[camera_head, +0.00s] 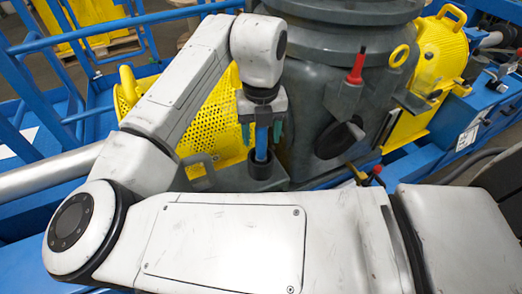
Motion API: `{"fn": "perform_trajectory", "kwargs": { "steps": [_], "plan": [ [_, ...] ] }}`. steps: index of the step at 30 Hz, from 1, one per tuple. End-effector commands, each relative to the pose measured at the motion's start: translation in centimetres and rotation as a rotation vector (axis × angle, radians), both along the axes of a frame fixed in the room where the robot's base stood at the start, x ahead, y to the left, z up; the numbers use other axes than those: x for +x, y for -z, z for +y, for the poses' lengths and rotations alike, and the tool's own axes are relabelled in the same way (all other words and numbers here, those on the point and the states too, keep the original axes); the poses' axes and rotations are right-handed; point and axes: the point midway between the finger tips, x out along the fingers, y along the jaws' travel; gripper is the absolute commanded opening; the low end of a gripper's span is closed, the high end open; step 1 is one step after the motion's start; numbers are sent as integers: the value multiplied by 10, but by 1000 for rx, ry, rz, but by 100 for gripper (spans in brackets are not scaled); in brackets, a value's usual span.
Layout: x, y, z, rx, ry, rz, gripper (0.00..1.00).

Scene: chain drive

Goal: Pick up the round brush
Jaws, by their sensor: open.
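My gripper (261,132) points down in front of the grey machine housing. Its two greenish fingers are open and stand apart, one on each side of an upright blue handle (262,142). The handle appears to be that of the round brush. Its lower end sits in a dark grey holder (262,170) on the side of the housing, so any bristles are hidden. The gripper body covers the top of the handle. I cannot tell whether the fingers touch it.
The grey housing (320,100) stands close behind my gripper. A red-tipped tool (356,68) stands in a bracket to the right, near a yellow ring (399,56). Yellow perforated guards (212,115) and blue rails (105,22) flank it. My arm covers the foreground.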

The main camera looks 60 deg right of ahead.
Motion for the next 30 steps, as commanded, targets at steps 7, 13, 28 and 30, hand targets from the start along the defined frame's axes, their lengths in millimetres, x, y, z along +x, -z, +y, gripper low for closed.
{"fn": "perform_trajectory", "kwargs": {
  "steps": [7,13,28,30],
  "plan": [
    [0,0,0,0,0,0,40],
    [0,0,0,0,0,0,21],
    [0,-3,0,0,1,0,0],
    [0,-8,0,1,1,-1,0]
  ]
}}
